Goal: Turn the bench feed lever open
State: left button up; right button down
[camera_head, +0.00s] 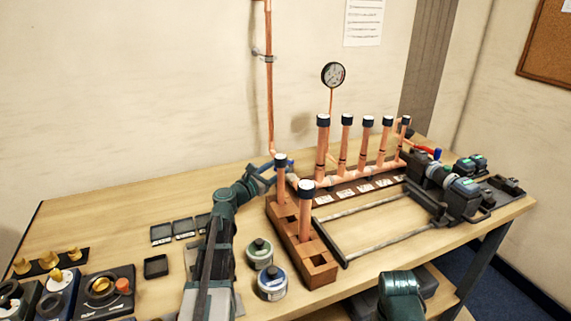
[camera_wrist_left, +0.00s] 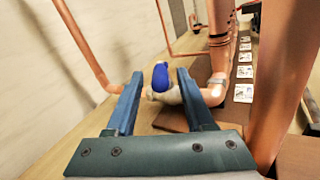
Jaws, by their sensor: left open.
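The feed lever's blue handle (camera_wrist_left: 160,77) shows in the left wrist view, on a pale valve body (camera_wrist_left: 166,97) in the copper line. My left gripper (camera_wrist_left: 158,82) is open, with one blue finger on either side of the handle; I cannot tell whether either touches it. In the head view my left gripper (camera_head: 279,166) is at the left end of the copper manifold (camera_head: 355,174), and it and a copper post hide most of the valve there. A teal part of my right arm shows at the bottom of the head view, but its gripper is out of view.
A wooden block (camera_head: 303,250) holding capped copper posts stands just right of my left arm. Two tins (camera_head: 271,283) sit beside it. A dark rail frame (camera_head: 375,240) and a clamp machine (camera_head: 462,195) lie to the right. A copper riser (camera_head: 269,90) runs up the wall.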

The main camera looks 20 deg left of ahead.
pick_arm(q)
jog(key=v, duration=0.7)
jog(key=shift+s, duration=0.25)
jog(key=shift+a, duration=0.1)
